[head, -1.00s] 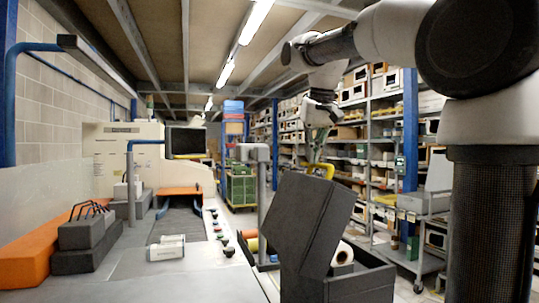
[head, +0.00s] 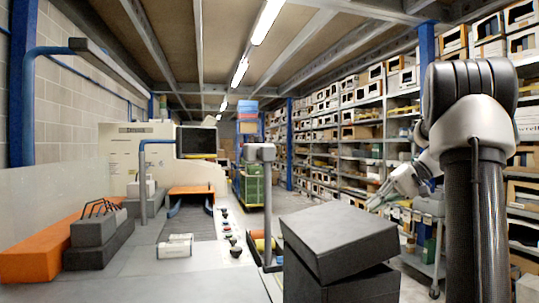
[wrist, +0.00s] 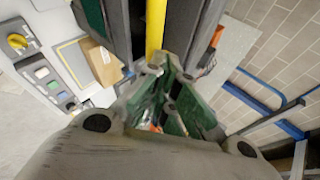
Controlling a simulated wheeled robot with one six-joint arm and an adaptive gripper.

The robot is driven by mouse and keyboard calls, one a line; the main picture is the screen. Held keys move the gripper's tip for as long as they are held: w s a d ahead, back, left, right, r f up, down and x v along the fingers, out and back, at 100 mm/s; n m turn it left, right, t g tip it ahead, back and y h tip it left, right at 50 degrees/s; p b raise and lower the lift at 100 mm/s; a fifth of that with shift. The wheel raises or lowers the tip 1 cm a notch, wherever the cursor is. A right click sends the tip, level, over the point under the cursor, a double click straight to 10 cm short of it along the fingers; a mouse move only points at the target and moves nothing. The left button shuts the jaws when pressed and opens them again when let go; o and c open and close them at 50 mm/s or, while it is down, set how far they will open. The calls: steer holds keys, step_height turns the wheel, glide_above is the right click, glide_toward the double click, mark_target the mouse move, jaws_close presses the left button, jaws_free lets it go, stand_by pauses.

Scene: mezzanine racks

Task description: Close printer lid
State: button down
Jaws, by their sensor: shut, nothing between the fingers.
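The printer (head: 345,291) is a dark grey box at the lower middle of the head view. Its thick lid (head: 338,236) lies low over the body, slightly tilted, and hides the inside. A yellow bar (wrist: 155,30) shows beyond the fingertips between dark grey surfaces.
A workbench (head: 215,282) with an orange block (head: 40,255), dark blocks and a white packet (head: 175,246) fills the left. A grey post (head: 267,200) stands just behind the printer. Shelves and a grey trolley (head: 430,207) line the right side.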

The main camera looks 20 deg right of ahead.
step_height(320, 180, down, 6)
steer(key=d, duration=0.2)
stand_by(0.5)
steer(key=shift+a+r, duration=0.1)
